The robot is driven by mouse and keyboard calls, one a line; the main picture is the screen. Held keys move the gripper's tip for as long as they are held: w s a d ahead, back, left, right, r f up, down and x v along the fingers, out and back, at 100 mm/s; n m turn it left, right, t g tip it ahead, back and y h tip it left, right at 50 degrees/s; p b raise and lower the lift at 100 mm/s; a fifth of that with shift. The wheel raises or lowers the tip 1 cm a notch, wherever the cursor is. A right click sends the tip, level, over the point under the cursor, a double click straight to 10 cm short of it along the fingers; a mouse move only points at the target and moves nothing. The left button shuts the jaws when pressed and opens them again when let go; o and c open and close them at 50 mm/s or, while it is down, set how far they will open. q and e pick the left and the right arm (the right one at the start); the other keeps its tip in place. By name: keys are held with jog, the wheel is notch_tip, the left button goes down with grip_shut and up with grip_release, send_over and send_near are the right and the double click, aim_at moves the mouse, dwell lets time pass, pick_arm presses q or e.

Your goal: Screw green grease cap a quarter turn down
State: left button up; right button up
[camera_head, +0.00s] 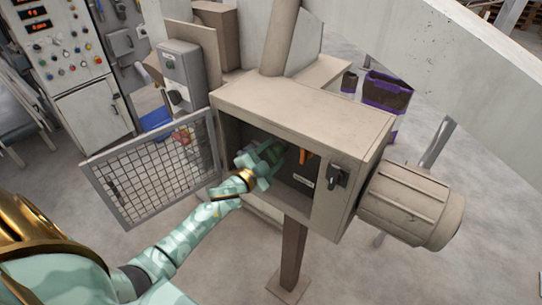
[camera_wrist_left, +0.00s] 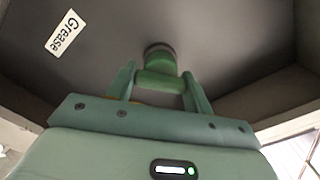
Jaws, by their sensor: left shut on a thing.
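The green grease cap (camera_wrist_left: 160,62) shows in the left wrist view, on a round dark fitting on the inner wall of the box. My left gripper (camera_wrist_left: 160,78) has its two fingers on either side of the cap and is shut on it. In the head view my left gripper (camera_head: 268,160) reaches through the open front of the beige box (camera_head: 305,105), and its fingers largely hide the cap. A white label reading "Grease" (camera_wrist_left: 63,33) is on the same wall. My right gripper is not in view.
The mesh door (camera_head: 155,172) stands open to the left of the box. An orange part (camera_head: 305,156) is inside, right of my gripper. A black handle (camera_head: 337,178) sits on the front panel. A motor (camera_head: 412,205) juts out at right. A post (camera_head: 292,262) supports the box.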

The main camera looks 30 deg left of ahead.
pick_arm(q)
jog(key=m+b, duration=0.1)
jog(key=m, duration=0.3)
jog(key=shift+f+m, duration=0.1)
jog(key=shift+m, duration=0.2)
jog(key=shift+m+b, duration=0.4)
jog(key=shift+m, duration=1.5)
jog(key=o, duration=1)
jog(key=s, duration=1)
jog(key=s+a+b, duration=0.1)
jog(key=s, duration=0.5)
jog(key=shift+s+a, duration=0.1)
